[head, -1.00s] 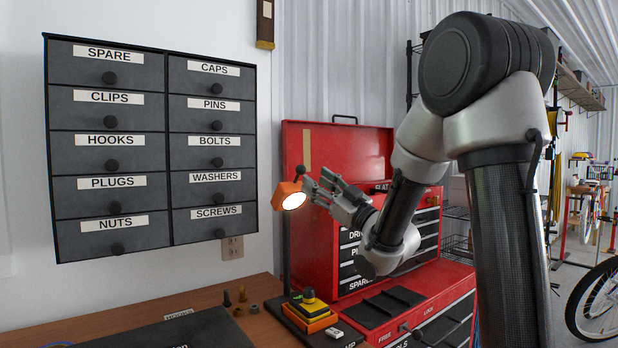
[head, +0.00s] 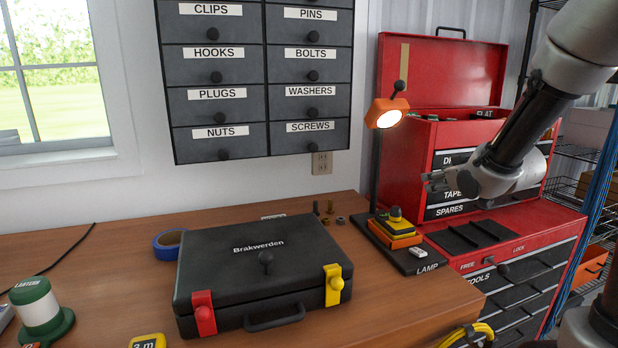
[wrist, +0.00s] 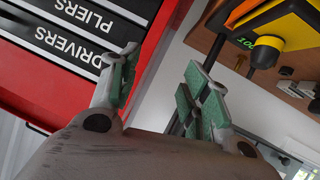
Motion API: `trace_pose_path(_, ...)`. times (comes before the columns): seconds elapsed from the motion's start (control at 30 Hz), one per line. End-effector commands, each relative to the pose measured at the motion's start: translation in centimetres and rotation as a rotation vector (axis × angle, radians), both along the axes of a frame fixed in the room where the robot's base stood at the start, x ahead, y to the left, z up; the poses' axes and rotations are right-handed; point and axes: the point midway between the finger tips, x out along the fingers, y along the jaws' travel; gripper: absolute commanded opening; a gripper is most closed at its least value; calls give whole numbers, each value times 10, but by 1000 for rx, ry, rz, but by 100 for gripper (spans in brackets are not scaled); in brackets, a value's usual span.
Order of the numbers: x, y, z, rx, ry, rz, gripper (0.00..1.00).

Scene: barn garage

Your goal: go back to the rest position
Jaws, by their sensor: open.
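My gripper (head: 432,183) is in front of the red tool chest in the head view, its fingers pointing left. In the wrist view my gripper (wrist: 160,90) has its two green-padded fingers spread apart with nothing between them. The red tool chest (head: 410,150), with drawers labelled TAPE and SPARES, stands behind and right of it. The lit orange lamp (head: 387,112) stands left of the gripper, apart from it. The yellow and orange block (head: 396,228) on the lamp base lies below and left of the gripper.
A black Brakwerden case (head: 262,268) with red and yellow latches lies on the wooden workbench (head: 400,310). A blue tape roll (head: 168,243), a green lantern (head: 40,310) and a tape measure (head: 147,341) sit around it. Labelled drawers (head: 262,75) hang on the wall.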

Motion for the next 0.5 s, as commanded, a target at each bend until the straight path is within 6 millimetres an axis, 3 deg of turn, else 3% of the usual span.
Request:
trace_pose_path(0.1,-50,-27,-28,-33,257,-121,47)
trace_pose_path(0.23,-126,-43,-44,-36,527,-234,47)
trace_pose_path(0.37,-210,-42,-41,-4,760,-310,47)
trace_pose_path(0.5,-292,-27,-22,51,921,-338,47)
